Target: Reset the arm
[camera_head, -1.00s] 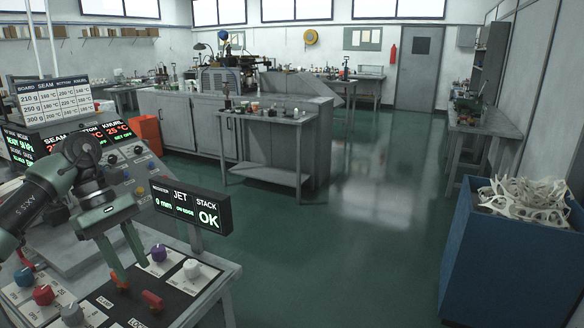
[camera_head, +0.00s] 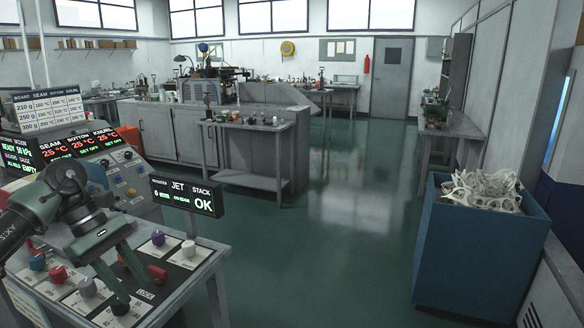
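My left arm comes in from the left edge. Its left gripper (camera_head: 138,292) hangs over the front of the control panel (camera_head: 207,263), its two green fingers pointing down and apart, with nothing seen between them. A red lever (camera_head: 157,273) shows just right of the fingers. A black knob sits at the left fingertip; I cannot tell whether they touch. A purple knob (camera_head: 158,238) and a pale knob (camera_head: 188,249) stand behind to the right. A red knob (camera_head: 58,274) and a grey knob (camera_head: 88,287) are to the left. My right gripper is not in view.
A blue bin (camera_head: 465,255) of white scraps stands at right. A grey workbench (camera_head: 255,130) is further back. The green floor between is clear.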

